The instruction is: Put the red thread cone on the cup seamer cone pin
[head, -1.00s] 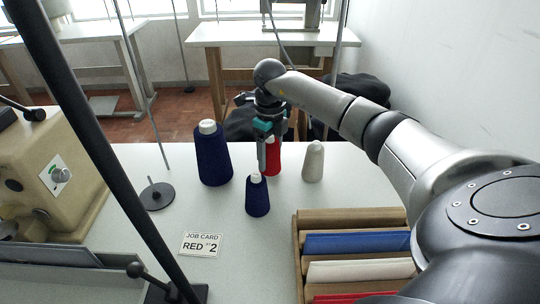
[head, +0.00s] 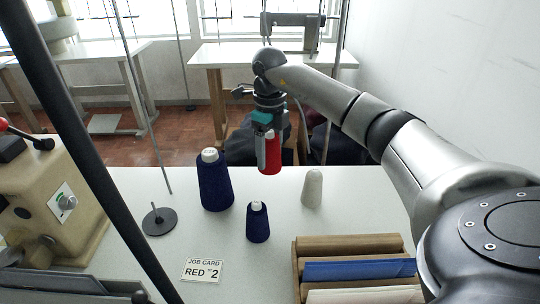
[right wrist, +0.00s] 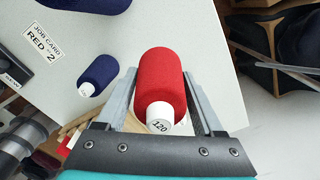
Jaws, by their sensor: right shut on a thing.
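The red thread cone (head: 271,155) is held upright by my right gripper (head: 267,150), above the far part of the table. In the right wrist view the red cone (right wrist: 162,85) sits between the two fingers of the gripper (right wrist: 160,100), with a white end marked 120 towards the camera. A thin upright pin on a round dark base (head: 159,222) stands empty on the table at the left, beside the beige machine (head: 50,190). I cannot tell if this is the cup seamer cone pin. My left gripper is not in view.
A large navy cone (head: 215,185), a small navy cone (head: 257,224) and a cream cone (head: 312,188) stand on the table (head: 330,222). A job card (head: 202,270) reads RED 2. A wooden box (head: 350,246) of coloured pieces is at front right. A dark pole (head: 95,160) crosses the left side.

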